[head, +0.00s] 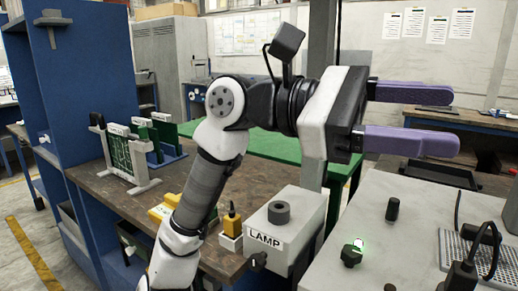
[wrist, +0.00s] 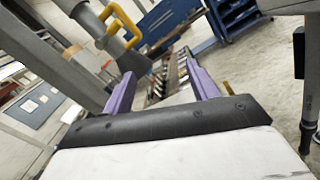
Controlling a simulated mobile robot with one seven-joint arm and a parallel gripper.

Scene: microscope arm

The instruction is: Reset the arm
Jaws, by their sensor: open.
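My gripper (head: 410,115) is raised over the right side of the workbench in the head view, pointing right. Its two purple fingers are spread apart with nothing between them; they also show open in the wrist view (wrist: 163,85). My arm bends up from the lower left and across the middle of the head view. No microscope can be made out for certain in either view.
A grey box marked LAMP (head: 285,232) stands below my gripper. A light grey surface (head: 420,210) at right carries black knobs, a green-lit switch (head: 352,252) and a cabled device (head: 475,255). Green circuit boards (head: 125,155) stand on the brown bench (head: 110,200). A blue cabinet (head: 75,90) rises at left.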

